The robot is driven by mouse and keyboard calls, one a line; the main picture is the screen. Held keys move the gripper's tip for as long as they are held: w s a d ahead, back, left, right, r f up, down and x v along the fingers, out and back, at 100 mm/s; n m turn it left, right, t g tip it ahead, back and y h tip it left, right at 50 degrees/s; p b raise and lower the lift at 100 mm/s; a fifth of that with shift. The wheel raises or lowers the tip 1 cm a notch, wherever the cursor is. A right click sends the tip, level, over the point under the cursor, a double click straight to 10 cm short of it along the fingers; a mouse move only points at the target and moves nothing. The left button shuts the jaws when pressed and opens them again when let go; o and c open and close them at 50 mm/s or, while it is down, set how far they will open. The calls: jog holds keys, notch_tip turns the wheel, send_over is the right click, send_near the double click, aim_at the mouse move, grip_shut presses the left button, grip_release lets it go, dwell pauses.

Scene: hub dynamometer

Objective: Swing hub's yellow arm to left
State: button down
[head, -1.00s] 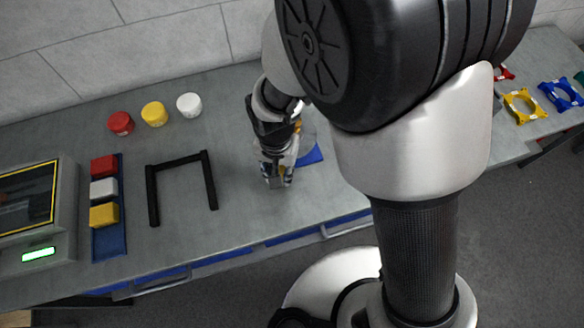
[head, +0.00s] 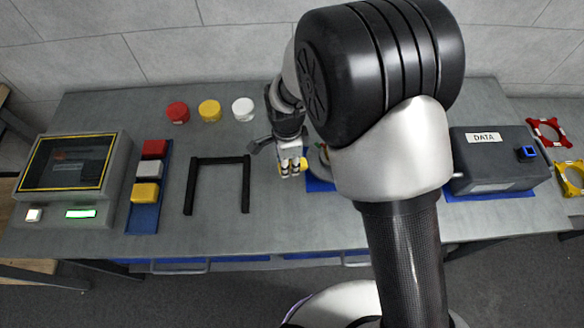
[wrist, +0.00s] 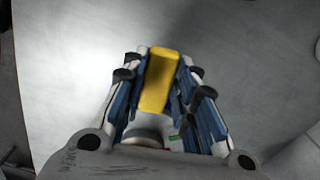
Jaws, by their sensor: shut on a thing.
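The hub (head: 321,160) is mostly hidden behind my arm in the head view, with part of its rounded body and a blue base showing. The hub's yellow arm (wrist: 160,83) sits between my fingers in the wrist view, and a bit of its yellow also shows at my fingertips in the head view (head: 303,163). My gripper (head: 291,167) is shut on the yellow arm, on the left side of the hub. In the wrist view my gripper (wrist: 162,95) has one finger on each side of it. A pale round part of the hub (wrist: 143,137) shows below it.
A black U-shaped frame (head: 248,184) lies left of my gripper. Red, yellow and white round caps (head: 209,111) stand behind it. A blue tray (head: 145,216) with coloured blocks and a screen console (head: 72,165) are further left. A grey DATA box (head: 492,159) stands right of my arm.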

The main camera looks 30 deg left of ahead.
jog(key=shift+w+a+m, duration=0.5)
jog(key=shift+w+m, duration=0.15)
jog(key=shift+m, duration=0.05)
jog(key=c, duration=1.3)
grip_release()
notch_tip(320, 180, up, 12)
jog(key=shift+r, duration=0.1)
